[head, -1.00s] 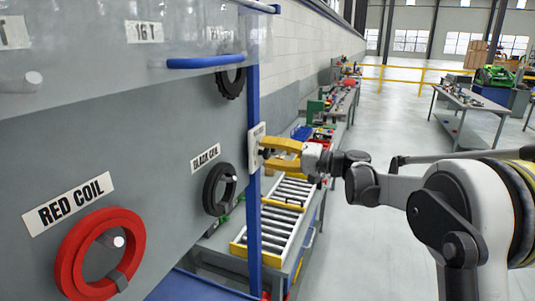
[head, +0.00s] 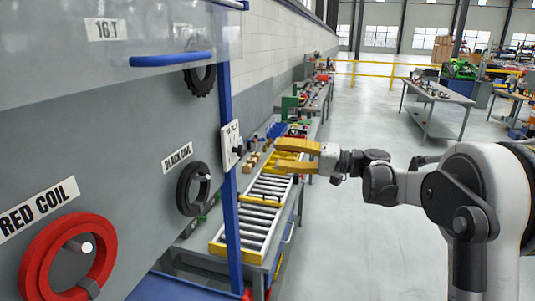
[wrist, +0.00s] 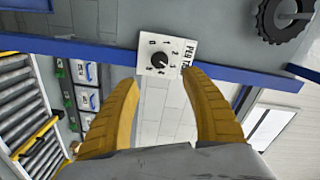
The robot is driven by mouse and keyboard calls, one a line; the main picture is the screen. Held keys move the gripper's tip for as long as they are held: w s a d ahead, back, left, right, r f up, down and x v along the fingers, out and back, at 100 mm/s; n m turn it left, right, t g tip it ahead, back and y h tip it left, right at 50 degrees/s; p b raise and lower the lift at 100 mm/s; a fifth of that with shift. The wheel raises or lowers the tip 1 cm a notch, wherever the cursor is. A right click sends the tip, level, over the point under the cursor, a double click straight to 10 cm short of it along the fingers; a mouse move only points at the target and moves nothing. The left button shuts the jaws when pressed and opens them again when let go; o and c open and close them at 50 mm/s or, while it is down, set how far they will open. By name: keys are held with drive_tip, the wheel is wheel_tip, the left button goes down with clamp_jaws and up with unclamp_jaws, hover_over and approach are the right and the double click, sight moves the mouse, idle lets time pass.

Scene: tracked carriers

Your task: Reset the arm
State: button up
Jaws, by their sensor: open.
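My gripper (head: 283,157) has yellow fingers and is open and empty. In the head view it is in the air to the right of the blue post, over the roller conveyor. In the wrist view the two fingers (wrist: 165,100) are spread wide, with nothing between them. A white plate with a black rotary knob (head: 232,146) is fixed at the blue post, to the left of my fingers and apart from them. The plate also shows in the wrist view (wrist: 165,62), beyond the fingertips, with numbers around the knob.
The blue post (head: 232,225) edges the panel. A roller conveyor (head: 245,225) lies below my gripper. Open floor (head: 365,240) is at the right.

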drive_tip(key=shift+d, duration=0.1)
drive_tip(key=s+a+f+m+h+b, duration=0.1)
drive_tip(key=s+a+f+h+b, duration=0.1)
drive_tip(key=s+f+h+b, duration=0.85)
drive_tip(key=s+d+f+h+b, duration=0.1)
drive_tip(key=s+d+f+h, duration=0.2)
drive_tip(key=s+d+f, duration=0.3)
drive_tip(key=s+d+f+n+h+b, duration=0.1)
drive_tip(key=s+d+f+h, duration=0.2)
drive_tip(key=s+d+f, duration=0.3)
drive_tip(key=s+f, duration=0.5)
drive_tip(key=s, duration=0.7)
drive_tip(key=shift+s+f+t, duration=0.3)
drive_tip(key=shift+f+t, duration=0.05)
drive_tip(key=shift+t, duration=0.05)
drive_tip(key=shift+h, duration=0.25)
